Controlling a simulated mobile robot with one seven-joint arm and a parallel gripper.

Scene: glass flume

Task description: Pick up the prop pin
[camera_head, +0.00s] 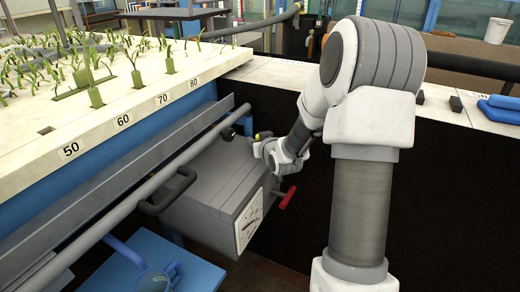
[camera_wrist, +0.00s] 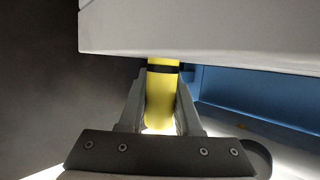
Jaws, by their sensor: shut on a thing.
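The prop pin is a yellow rod with a black band in the wrist view (camera_wrist: 162,105). It stands between the two grey fingers of my gripper (camera_wrist: 163,84), which are shut on it. Its far end meets or passes behind the edge of a pale block (camera_wrist: 200,30); I cannot tell which. My wrist hides most of the pin and the fingers there.
A grey box (camera_head: 215,195) with a dial face and red handle (camera_head: 286,198) hangs below my gripper. A grey rail (camera_head: 130,205) runs along the numbered white bed (camera_head: 150,118) with green plants. A blue table (camera_head: 200,266) stands low left. Blue pads (camera_head: 500,108) lie right.

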